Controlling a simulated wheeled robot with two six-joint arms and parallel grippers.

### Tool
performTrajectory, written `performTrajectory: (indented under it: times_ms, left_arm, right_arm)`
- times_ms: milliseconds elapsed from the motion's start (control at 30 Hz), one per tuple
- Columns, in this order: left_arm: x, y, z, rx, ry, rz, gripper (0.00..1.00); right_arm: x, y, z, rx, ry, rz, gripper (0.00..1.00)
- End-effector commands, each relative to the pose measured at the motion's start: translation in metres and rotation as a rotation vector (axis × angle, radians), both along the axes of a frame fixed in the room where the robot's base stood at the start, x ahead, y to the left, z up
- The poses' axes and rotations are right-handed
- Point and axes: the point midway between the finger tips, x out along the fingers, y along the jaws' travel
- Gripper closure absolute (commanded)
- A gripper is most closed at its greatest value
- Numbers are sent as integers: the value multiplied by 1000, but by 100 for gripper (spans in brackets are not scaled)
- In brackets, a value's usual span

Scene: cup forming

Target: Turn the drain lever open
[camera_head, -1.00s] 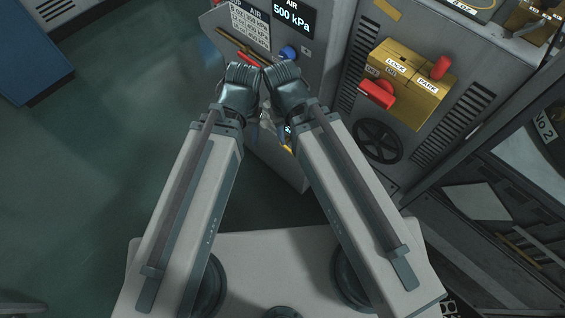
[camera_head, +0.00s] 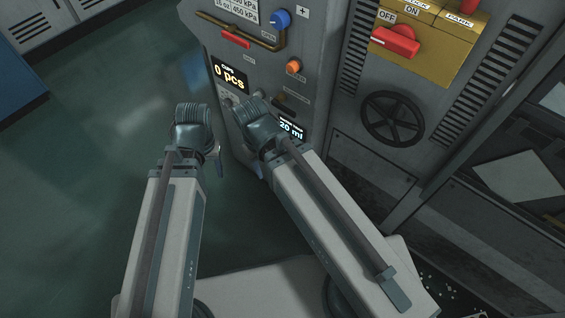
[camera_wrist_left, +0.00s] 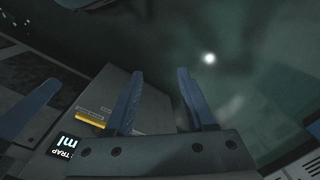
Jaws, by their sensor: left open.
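The drain lever is probably the yellow bar (camera_wrist_left: 90,117) low on the grey cabinet in the left wrist view, close to the trap display (camera_wrist_left: 66,145); I cannot read its label. In the head view the display reading 20 ml (camera_head: 291,127) shows beside my right wrist, and the yellow bar is hidden there. My left gripper (camera_wrist_left: 158,70) is open and empty, its two blue-grey fingers apart, with the yellow bar left of them. In the head view a fingertip of it shows below the left wrist (camera_head: 219,163). My right gripper's fingers are mostly hidden behind its own wrist.
The grey cabinet (camera_head: 318,50) carries a blue knob (camera_head: 281,18), a red handle (camera_head: 236,40), an orange button (camera_head: 294,65) and a 0 pcs display (camera_head: 229,77). A black handwheel (camera_head: 392,119) is on the right. Open green floor (camera_head: 100,150) lies left.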

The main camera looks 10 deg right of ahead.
Motion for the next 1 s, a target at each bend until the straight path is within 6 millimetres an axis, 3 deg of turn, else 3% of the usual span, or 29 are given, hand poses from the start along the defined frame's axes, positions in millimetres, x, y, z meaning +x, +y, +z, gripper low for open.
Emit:
performTrajectory:
  times_ms: [33,633,867,1000]
  left_arm:
    - [2,3,-35,-4,-3,10,45]
    - [24,26,-230,-104,-20,121,45]
    - [39,15,-301,-237,-4,166,45]
    - [56,-9,-333,-409,27,194,45]
  right_arm:
    - [0,0,-35,0,0,0,50]
    - [1,0,-230,-1,-4,0,50]
    - [1,0,-304,0,-5,1,50]
    - [1,0,-346,0,-5,2,50]
